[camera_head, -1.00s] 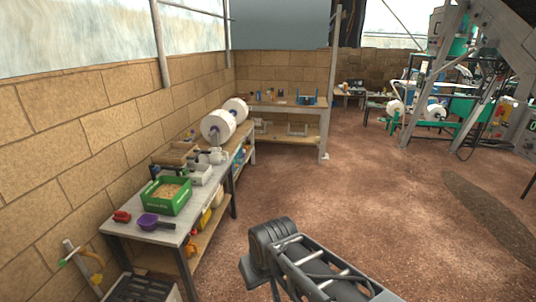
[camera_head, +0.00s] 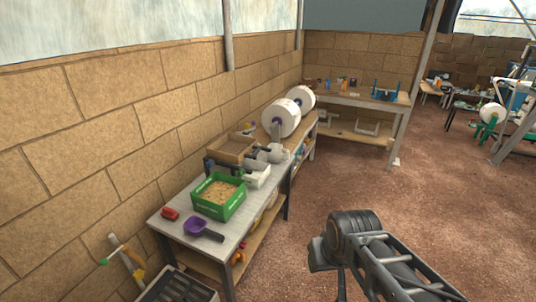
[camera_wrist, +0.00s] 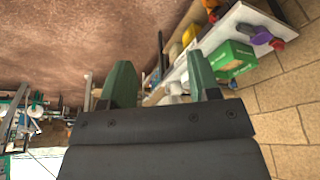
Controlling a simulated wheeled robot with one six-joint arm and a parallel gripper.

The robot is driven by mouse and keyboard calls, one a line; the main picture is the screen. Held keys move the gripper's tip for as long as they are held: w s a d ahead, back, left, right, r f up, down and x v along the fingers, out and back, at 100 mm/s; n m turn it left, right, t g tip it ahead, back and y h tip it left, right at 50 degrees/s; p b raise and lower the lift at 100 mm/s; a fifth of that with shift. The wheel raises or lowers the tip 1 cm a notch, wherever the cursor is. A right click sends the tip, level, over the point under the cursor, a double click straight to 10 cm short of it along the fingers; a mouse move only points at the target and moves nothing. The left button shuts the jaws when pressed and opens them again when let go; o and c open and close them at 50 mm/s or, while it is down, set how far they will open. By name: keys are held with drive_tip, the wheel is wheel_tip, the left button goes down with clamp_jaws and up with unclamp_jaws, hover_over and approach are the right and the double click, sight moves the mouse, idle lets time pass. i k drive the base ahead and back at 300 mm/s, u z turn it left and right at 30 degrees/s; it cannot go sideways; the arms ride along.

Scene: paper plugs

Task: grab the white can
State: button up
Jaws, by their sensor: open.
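My gripper (camera_wrist: 161,82) is open in the wrist view, its two green fingers apart with nothing between them. In the head view my arm reaches in at the lower right, above the dirt floor and clear of the workbench (camera_head: 222,249). I cannot pick out a white can for certain. White items, including a white box (camera_head: 257,177) and a white machine part (camera_head: 272,153), stand on the bench behind the green crate (camera_head: 232,204). They are too small to tell apart well. The green crate also shows in the wrist view (camera_wrist: 236,53), right of the fingers.
A purple scoop (camera_head: 199,227) and a red item (camera_head: 170,214) lie at the bench's near end. Large white rolls (camera_head: 282,118) stand farther along it. A second table (camera_head: 351,97) is at the back. A dark crate (camera_head: 178,287) is at the bottom. The floor on the right is open.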

sight(276, 156)
drive_tip(key=z, duration=0.85)
drive_tip(key=i, duration=3.8)
drive_tip(key=u, duration=4.65)
